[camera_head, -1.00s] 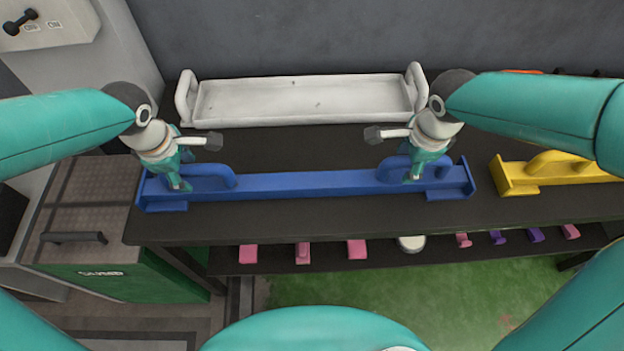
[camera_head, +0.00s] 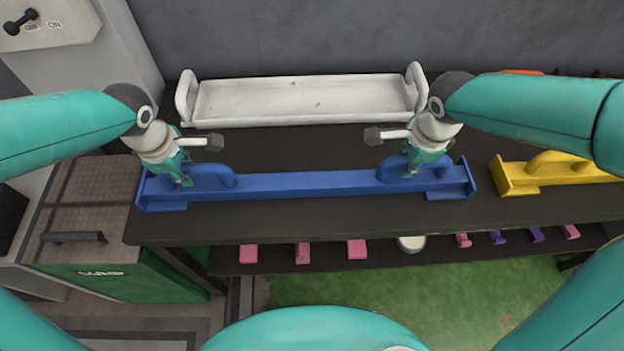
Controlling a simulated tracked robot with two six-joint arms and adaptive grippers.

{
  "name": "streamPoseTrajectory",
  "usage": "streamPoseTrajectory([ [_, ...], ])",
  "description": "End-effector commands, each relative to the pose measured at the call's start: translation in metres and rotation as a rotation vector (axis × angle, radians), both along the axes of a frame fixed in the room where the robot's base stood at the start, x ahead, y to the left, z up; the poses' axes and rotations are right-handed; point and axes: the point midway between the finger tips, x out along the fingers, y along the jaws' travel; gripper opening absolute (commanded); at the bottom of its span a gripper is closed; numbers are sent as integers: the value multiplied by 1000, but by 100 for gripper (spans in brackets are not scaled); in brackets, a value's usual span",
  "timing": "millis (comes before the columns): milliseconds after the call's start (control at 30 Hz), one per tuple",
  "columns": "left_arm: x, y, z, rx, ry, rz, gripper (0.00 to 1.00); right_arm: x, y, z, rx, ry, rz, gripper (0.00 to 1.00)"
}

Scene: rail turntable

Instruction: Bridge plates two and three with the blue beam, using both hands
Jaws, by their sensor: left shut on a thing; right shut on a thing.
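The blue beam (camera_head: 300,185) lies lengthwise along the front of the dark table, with a raised handle near each end. My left gripper (camera_head: 184,180) is shut on the beam's left handle. My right gripper (camera_head: 410,173) is shut on its right handle. The fingertips are partly hidden against the handles. The beam looks level and appears to rest on the table; I cannot tell if there is a small gap. No plates that I can identify as two and three are in view.
A white tray (camera_head: 300,118) with end handles stands behind the beam. A yellow beam (camera_head: 520,178) lies to the right. Several pink and purple blocks (camera_head: 357,250) sit on a lower shelf. A box with a handle (camera_head: 90,210) stands at the left. Green floor (camera_head: 400,300) shows in front.

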Motion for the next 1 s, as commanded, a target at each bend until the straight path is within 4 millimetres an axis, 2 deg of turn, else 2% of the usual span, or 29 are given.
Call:
streamPoseTrajectory([
  [367, 2, 0, 8, 0, -6, 0, 0, 2, 0, 8, 1, -7, -1, 0],
  [1000, 2, -1, 50, -1, -6, -1, 0, 1, -1, 51, 0, -7, -2, 0],
])
